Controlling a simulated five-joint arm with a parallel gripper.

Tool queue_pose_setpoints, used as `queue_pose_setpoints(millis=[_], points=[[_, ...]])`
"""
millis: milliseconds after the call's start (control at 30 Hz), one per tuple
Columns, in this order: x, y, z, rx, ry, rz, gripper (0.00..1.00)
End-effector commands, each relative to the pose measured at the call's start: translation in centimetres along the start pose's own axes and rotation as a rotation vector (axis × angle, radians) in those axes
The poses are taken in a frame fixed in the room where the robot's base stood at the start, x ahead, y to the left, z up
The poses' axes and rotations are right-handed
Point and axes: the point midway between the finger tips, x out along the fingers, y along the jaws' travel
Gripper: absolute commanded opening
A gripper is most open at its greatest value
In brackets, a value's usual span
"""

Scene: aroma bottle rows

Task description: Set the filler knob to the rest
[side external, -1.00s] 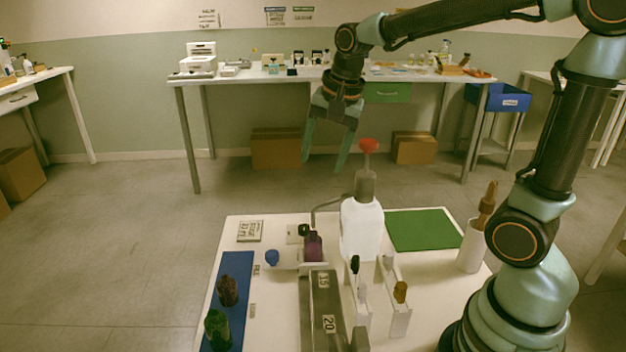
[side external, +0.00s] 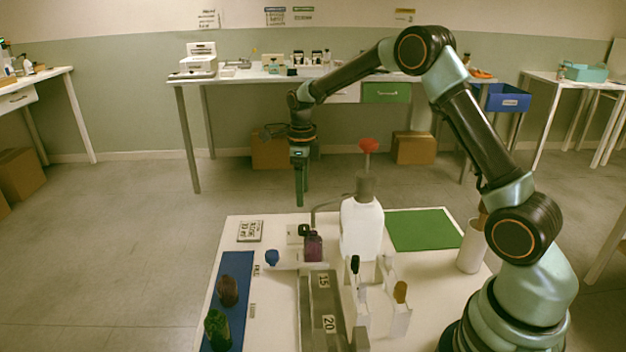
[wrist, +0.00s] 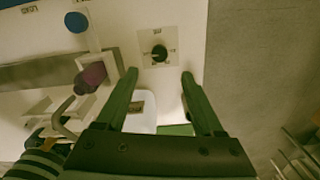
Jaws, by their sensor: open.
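The filler knob (side external: 303,230) is a small dark knob at the far side of the white table, behind the purple bottle. In the wrist view the knob (wrist: 159,52) is round and dark on a pale square plate (wrist: 148,61) with small marks. The marks are too small to read. My gripper (side external: 299,204) hangs pointing down above the far table edge, over the knob's area and apart from it. In the wrist view its two fingers (wrist: 160,75) are spread and empty, with the knob just beyond and between the tips.
A white dispenser bottle (side external: 362,228) with a red top (side external: 368,146) and a thin spout stands right of the knob. A purple bottle (side external: 313,248) stands close in front. A blue cap (side external: 272,257) and a printed card (side external: 250,231) lie left. A green mat (side external: 425,230) is clear.

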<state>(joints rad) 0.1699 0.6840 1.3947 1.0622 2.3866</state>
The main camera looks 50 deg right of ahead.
Motion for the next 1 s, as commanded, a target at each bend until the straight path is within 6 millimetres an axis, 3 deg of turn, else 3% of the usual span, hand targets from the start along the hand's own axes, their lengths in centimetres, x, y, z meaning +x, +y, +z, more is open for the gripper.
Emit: queue_pose_setpoints(millis=[300, 500, 700, 967, 1000], points=[[6.3, 0.1, -0.1, -0.003, 0.004, 0.004, 0.69], [9.0, 0.1, -0.1, -0.003, 0.002, 0.002, 0.69], [10.1, 0.1, 0.0, -0.004, 0.0, 0.0, 0.69], [10.2, 0.1, 0.0, -0.004, 0.0, 0.0, 0.69], [10.2, 0.1, 0.0, -0.004, 0.0, 0.0, 0.58]])
